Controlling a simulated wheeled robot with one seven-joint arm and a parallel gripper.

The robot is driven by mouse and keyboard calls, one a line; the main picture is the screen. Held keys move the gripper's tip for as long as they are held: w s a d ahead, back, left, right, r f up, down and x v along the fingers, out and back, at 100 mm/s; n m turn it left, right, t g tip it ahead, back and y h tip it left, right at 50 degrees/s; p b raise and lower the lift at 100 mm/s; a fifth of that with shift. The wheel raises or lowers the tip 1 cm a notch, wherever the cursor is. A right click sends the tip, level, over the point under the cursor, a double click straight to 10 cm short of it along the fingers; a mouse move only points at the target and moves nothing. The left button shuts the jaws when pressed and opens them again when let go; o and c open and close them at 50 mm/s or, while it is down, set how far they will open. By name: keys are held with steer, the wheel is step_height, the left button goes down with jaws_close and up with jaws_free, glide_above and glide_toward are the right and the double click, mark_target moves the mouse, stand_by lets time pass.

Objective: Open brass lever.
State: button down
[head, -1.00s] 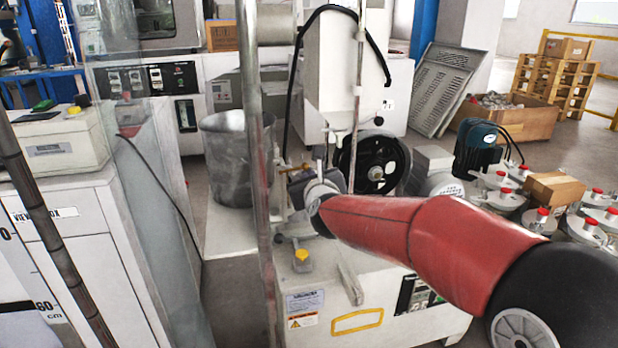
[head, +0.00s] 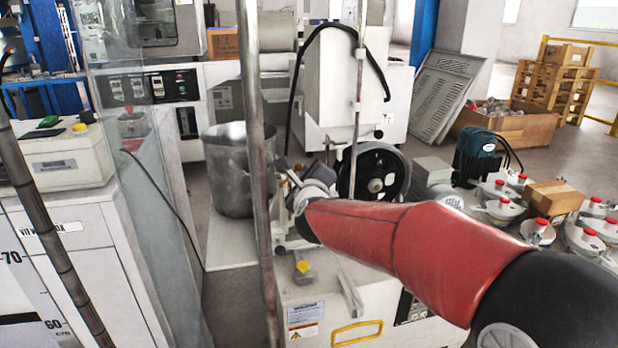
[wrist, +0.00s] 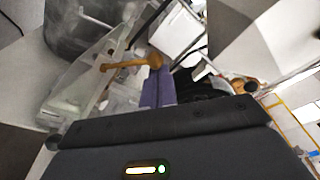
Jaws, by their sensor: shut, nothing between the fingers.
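The brass lever (wrist: 128,65) shows in the wrist view as a golden bar with a rounded end. It lies nearly level across the picture, left of and at the tips of my gripper (wrist: 157,72). My purple fingers are shut with nothing between them. The lever's rounded end overlaps the fingertips; I cannot tell whether they touch. In the head view my gripper (head: 284,165) is over the back left of the white machine (head: 318,290), beside the metal pole. The lever is not clearly visible there, hidden around my gripper and wrist.
A metal pole (head: 254,150) stands close left of my gripper. A grey bucket (head: 228,175) is behind it, and a black wheel (head: 376,180) is to the right. A yellow-topped knob (head: 302,267) sits on the machine's top. Red-topped pots (head: 540,228) stand at the right.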

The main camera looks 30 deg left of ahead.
steer(key=r+n, duration=0.1)
steer(key=s+a+n, duration=0.1)
steer(key=n, duration=0.1)
steer(key=shift+a+r+n+t+p, duration=0.1)
steer(key=shift+r+n+t+p, duration=0.2)
steer(key=shift+r+t, duration=0.1)
steer(key=s+a+n+t+y+b, duration=0.1)
steer(key=s+a+n, duration=0.3)
steer(key=n, duration=0.7)
steer(key=shift+a+r, duration=0.35)
steer(key=shift+r, duration=0.1)
steer(key=shift+a, duration=0.1)
steer(key=shift+r, duration=0.1)
step_height(320, 180, up, 20)
steer(key=p, duration=0.6)
